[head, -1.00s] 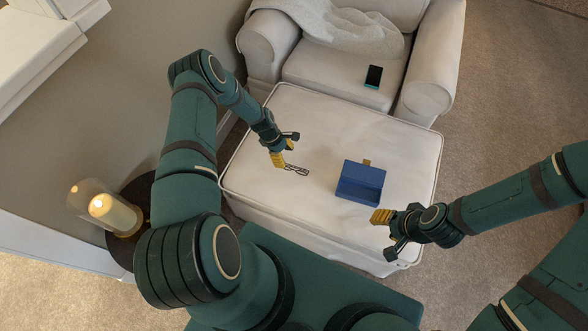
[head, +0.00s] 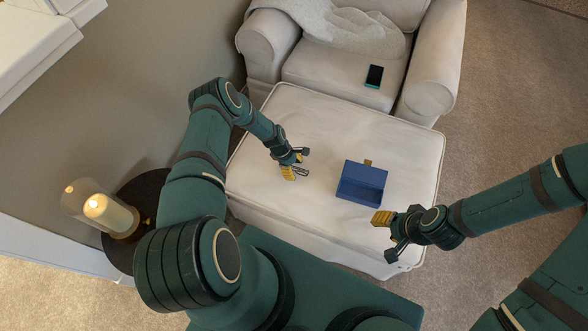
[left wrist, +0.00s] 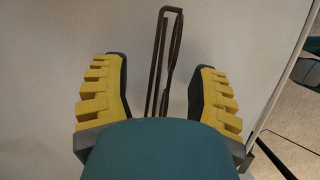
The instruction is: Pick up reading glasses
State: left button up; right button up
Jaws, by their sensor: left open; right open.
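The reading glasses (left wrist: 157,65) are dark and thin-framed, and lie on the white ottoman (head: 310,115). In the left wrist view they lie lengthwise between the two yellow-padded fingers of my left gripper (left wrist: 158,100), with a gap on each side. Their near end is hidden behind my gripper's body. In the head view only a small part of the glasses (head: 301,172) shows beside my left gripper (head: 296,164), which is open and low over the ottoman. My right gripper (head: 387,234) is open and empty near the ottoman's front right edge.
A blue open box (head: 361,184) stands on the ottoman right of the glasses. A phone (head: 375,75) lies on the armchair (head: 340,70) behind. A lit candle in a glass cover (head: 108,212) stands on a dark round table at left.

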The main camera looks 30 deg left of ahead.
pick_arm(q)
grip_shut()
